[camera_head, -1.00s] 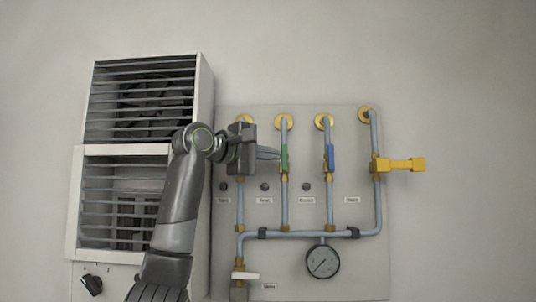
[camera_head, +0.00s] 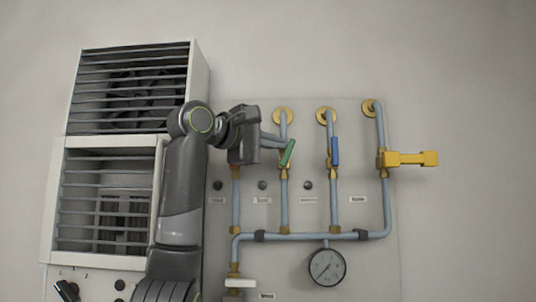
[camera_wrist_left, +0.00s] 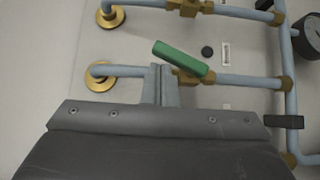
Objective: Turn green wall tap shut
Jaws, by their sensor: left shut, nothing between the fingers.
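The green tap handle (camera_head: 288,153) sits on the second vertical pipe of the wall panel and is tilted off the line of its pipe. In the left wrist view the green handle (camera_wrist_left: 181,57) lies slanted across its brass valve body (camera_wrist_left: 190,77). My left gripper (camera_head: 284,143) is shut and empty, with its fingertips close beside the green handle. In the left wrist view the shut fingers (camera_wrist_left: 160,75) are just beside the handle; I cannot tell whether they touch it. My right gripper is not in view.
A blue tap handle (camera_head: 335,151) is on the pipe to the right, and a yellow handle (camera_head: 410,158) sticks out further right. A pressure gauge (camera_head: 326,266) hangs below. A white handle (camera_head: 240,283) is at lower left. A louvred cabinet (camera_head: 120,100) stands left.

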